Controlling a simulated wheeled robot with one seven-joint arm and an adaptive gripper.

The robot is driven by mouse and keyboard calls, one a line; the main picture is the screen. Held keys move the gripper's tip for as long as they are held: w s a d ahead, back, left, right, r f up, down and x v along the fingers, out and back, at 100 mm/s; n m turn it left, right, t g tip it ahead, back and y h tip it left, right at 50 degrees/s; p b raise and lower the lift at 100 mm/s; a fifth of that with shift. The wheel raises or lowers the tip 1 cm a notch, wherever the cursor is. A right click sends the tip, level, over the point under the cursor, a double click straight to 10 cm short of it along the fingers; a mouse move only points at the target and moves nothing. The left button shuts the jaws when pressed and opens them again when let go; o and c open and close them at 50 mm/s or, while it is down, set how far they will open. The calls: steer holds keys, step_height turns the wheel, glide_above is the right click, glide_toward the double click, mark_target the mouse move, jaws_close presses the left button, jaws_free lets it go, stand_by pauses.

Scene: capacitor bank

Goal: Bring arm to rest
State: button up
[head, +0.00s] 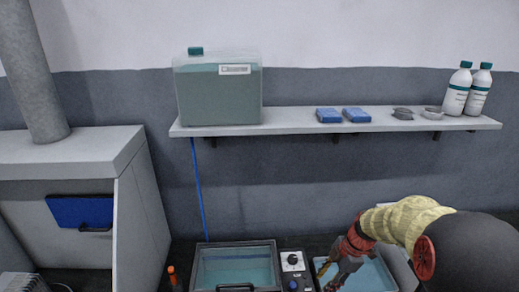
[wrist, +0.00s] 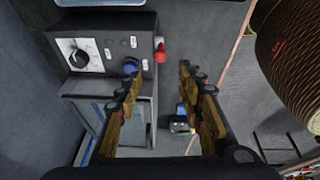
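My gripper (head: 340,272) is low at the right in the head view, over the bench and in front of a light-blue basin (head: 378,277). In the wrist view my gripper (wrist: 158,71) has its two fingers spread wide, with nothing between them. The arm reaches in from the lower right, with a pale yellow sleeve and red joints. The fingertips are partly hidden at the bottom of the head view.
A control box (head: 293,266) with a dial stands left of my gripper; the wrist view shows its dial (wrist: 79,57). A lidded glass tank (head: 236,266) is farther left. A shelf (head: 285,122) above holds a large liquid container (head: 218,92) and two white bottles (head: 456,92).

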steer(key=s+a+r+m+t+h, duration=0.2)
steer(key=s+r+m, duration=0.7)
steer(key=s+r, duration=0.2)
steer(key=s+a+r+m+t+h+b, duration=0.1)
steer(key=s+a+r+m+t, duration=0.2)
steer(key=s+r+m, duration=0.6)
step_height(320, 180, up, 2)
steer(key=shift+s+a+m+h, duration=0.3)
steer(key=shift+s+m+h, duration=0.1)
steer(key=shift+s, duration=0.55)
